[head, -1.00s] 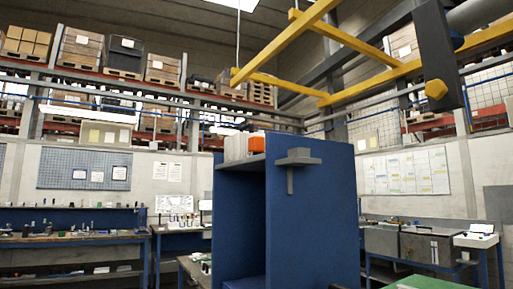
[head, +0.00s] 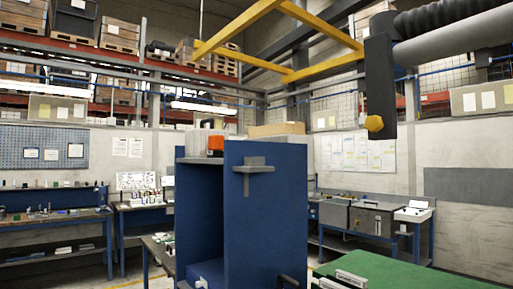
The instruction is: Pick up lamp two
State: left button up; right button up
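I cannot pick out lamp two for certain in the head view. A green-topped table (head: 420,272) fills the lower right, with a pale labelled block (head: 352,279) at its near left edge. A small dark bent piece (head: 287,281) shows at the bottom beside the blue cabinet; I cannot tell what it is. Neither of my grippers can be made out in the view.
A dark hanging arm (head: 380,80) with a yellow knob (head: 374,123) is at upper right. Workbenches line the walls.

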aim_at(216, 142)
jog(key=i+j+z, duration=0.15)
jog(key=z, duration=0.2)
jog(key=j+z, duration=0.3)
jog(key=i+j+z, duration=0.15)
jog(key=j+z, duration=0.55)
jog(key=j, duration=0.7)
